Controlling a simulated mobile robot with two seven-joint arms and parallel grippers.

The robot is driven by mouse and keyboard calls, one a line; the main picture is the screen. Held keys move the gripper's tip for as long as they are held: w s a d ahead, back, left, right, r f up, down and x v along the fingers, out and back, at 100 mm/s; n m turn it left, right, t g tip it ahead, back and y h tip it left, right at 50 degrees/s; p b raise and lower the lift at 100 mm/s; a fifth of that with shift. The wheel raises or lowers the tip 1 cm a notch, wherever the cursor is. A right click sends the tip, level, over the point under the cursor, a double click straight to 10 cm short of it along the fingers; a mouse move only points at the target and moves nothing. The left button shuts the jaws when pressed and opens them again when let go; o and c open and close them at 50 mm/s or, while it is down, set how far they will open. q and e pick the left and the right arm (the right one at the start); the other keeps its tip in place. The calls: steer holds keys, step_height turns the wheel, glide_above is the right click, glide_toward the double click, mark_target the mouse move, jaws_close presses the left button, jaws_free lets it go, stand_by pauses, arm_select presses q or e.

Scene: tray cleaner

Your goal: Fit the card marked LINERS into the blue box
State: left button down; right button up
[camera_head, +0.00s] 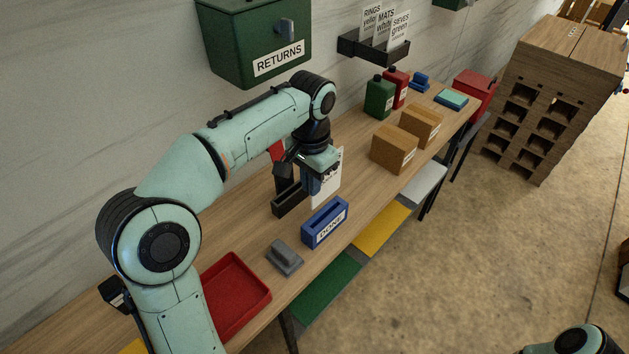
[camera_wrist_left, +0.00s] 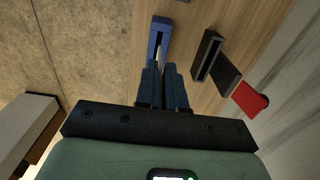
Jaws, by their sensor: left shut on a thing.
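My left gripper (camera_head: 318,182) is shut on a white card (camera_head: 329,181), held upright above the table. Its dark print is partly covered by the gripper and too small to read, so I cannot tell whether it says LINERS. The blue box (camera_head: 318,237), labelled DONE with a slot in its top, stands on the table just in front of and below the card. In the left wrist view the fingers (camera_wrist_left: 165,88) are close together, pointing toward the blue box (camera_wrist_left: 157,38); the card is not clear there. My right gripper is out of view.
A black slotted holder (camera_head: 290,200) stands beside the blue box. A grey block (camera_head: 285,260) and a red tray (camera_head: 262,292) lie nearer; cardboard boxes (camera_head: 393,150) stand farther along. A wall rack (camera_head: 358,48) holds several cards. A green RETURNS box (camera_head: 240,40) hangs on the wall.

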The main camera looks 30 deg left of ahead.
mark_target(312, 209)
arm_select(q)
steer(key=shift+w+f, duration=0.15)
steer(key=shift+f, duration=0.5)
step_height(312, 209, down, 2)
steer(key=shift+f+b, duration=0.15)
steer(key=shift+b, duration=0.6)
steer(key=shift+f+b, duration=0.45)
steer(key=shift+f, duration=0.65)
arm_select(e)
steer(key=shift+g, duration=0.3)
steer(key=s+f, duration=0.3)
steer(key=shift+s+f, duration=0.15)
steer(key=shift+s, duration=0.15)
arm_select(q)
steer(key=shift+p, duration=0.35)
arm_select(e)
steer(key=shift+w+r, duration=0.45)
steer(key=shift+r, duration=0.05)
arm_select(q)
steer(key=shift+f+b, duration=1.7)
steer(key=shift+f, duration=2.1)
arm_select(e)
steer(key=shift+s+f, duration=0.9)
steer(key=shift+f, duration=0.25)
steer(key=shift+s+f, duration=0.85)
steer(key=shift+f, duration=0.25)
arm_select(q)
steer(key=c, duration=1.2)
jaws_free()
steer(key=shift+o, duration=0.2)
